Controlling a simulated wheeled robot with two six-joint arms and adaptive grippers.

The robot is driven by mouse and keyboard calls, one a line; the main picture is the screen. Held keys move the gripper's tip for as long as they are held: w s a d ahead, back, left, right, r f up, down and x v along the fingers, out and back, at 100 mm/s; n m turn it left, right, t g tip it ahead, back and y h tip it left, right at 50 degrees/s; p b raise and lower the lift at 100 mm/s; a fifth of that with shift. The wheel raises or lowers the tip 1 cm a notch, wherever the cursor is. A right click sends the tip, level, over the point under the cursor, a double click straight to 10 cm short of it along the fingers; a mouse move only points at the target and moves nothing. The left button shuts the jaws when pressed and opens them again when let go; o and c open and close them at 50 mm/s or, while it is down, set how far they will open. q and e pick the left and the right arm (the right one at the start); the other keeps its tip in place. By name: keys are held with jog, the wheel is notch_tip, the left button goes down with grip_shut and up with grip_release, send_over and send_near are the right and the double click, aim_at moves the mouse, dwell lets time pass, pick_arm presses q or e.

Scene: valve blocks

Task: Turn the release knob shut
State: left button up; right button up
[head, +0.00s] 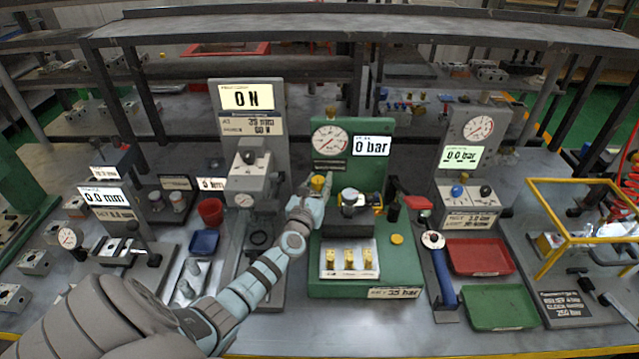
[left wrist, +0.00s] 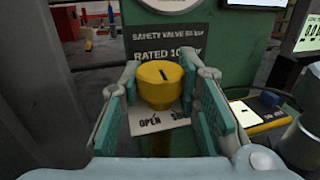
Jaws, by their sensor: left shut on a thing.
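The yellow release knob (left wrist: 158,84) stands in front of the green test stand (head: 376,283), above a white plate (left wrist: 150,123). The plate reads OPEN on its left; its right-hand word is mostly hidden behind a finger. A dark slot on the knob's top points away from me, leaning slightly left. My left gripper (left wrist: 160,97) is shut on the knob, with one teal-padded finger on each side. In the head view the knob (head: 317,182) shows at the fingertips. The stand's display (head: 371,146) reads 0 bar. My right gripper is out of view.
A black clamp block (head: 352,213) stands on the stand right of my gripper, with several brass pieces (head: 348,258) on a white plate in front. A blue-handled wrench (head: 443,272), a red tray (head: 480,256) and a green tray (head: 499,306) lie to the right.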

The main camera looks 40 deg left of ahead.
pick_arm(q)
jog(key=shift+r+n+g+y+p, duration=0.2)
jog(key=shift+n+g+y+p, duration=0.15)
jog(key=shift+n+y, duration=0.25)
jog(key=shift+f+y, duration=0.2)
jog(key=shift+y, duration=0.4)
jog(key=o, duration=1.2)
jog(key=v, duration=1.2)
jog(key=shift+r, duration=0.2)
